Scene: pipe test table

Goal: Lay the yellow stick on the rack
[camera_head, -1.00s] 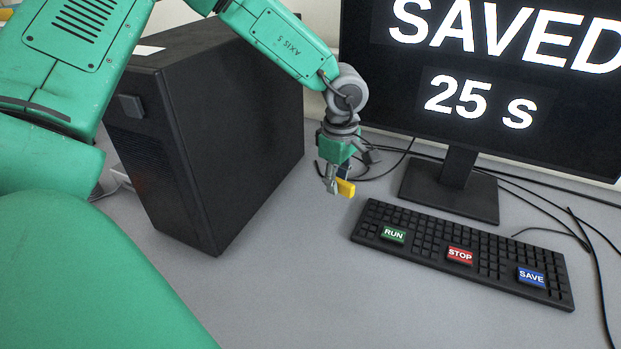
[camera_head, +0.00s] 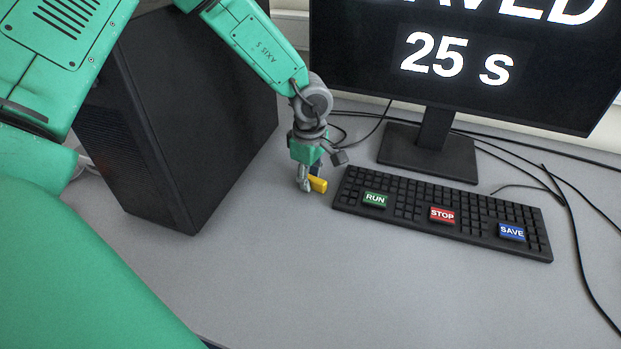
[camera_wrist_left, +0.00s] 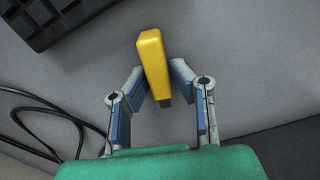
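The yellow stick (camera_head: 318,184) is a short yellow bar at my left gripper (camera_head: 309,187), just left of the keyboard in the head view. In the left wrist view the stick (camera_wrist_left: 154,55) sits between the two blue-padded fingers of my left gripper (camera_wrist_left: 158,72), which are shut on it. Its far end sticks out beyond the fingertips, and a dark piece shows at its near end. Whether the stick touches the table is hard to tell. No rack shows in either view. My right gripper is not in view.
A black keyboard (camera_head: 440,219) with RUN, STOP and SAVE keys lies right of the gripper. A monitor (camera_head: 428,150) stands behind it, with loose cables (camera_head: 560,190) to the right. A black computer case (camera_head: 190,120) stands left. The grey table (camera_head: 300,270) is clear in front.

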